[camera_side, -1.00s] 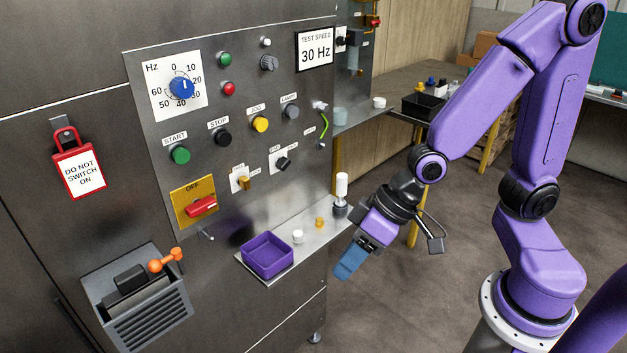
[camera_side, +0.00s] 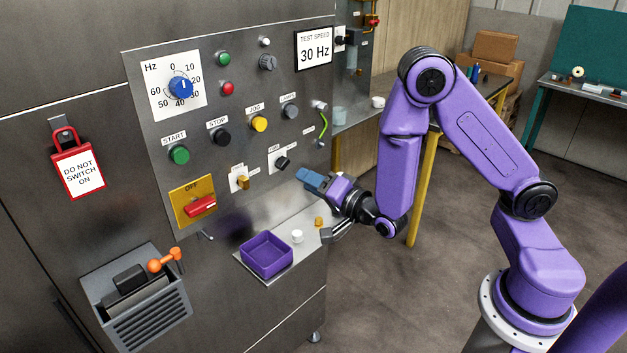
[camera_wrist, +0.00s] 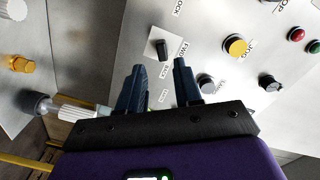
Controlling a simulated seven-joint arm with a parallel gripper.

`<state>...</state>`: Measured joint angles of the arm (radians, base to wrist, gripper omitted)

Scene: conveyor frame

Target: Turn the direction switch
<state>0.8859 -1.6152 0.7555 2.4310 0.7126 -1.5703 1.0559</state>
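The direction switch is a small black selector (camera_side: 283,162) on a pale label plate, on the steel panel right of a brass-coloured key-like switch. In the wrist view the black selector (camera_wrist: 158,48) sits beside FWD lettering, just beyond and roughly between my fingertips. My gripper (camera_side: 304,178) points at the panel, a little right of and below the selector in the side view, and appears apart from it. In the wrist view my gripper (camera_wrist: 159,66) has its two blue fingers apart with nothing between them.
The yellow jog button (camera_side: 260,124) and a grey knob (camera_side: 291,112) stick out above. Below is a shelf with a purple tray (camera_side: 267,254), a white cap (camera_side: 297,237) and an orange piece (camera_side: 319,222). A red lever (camera_side: 201,206) is lower left.

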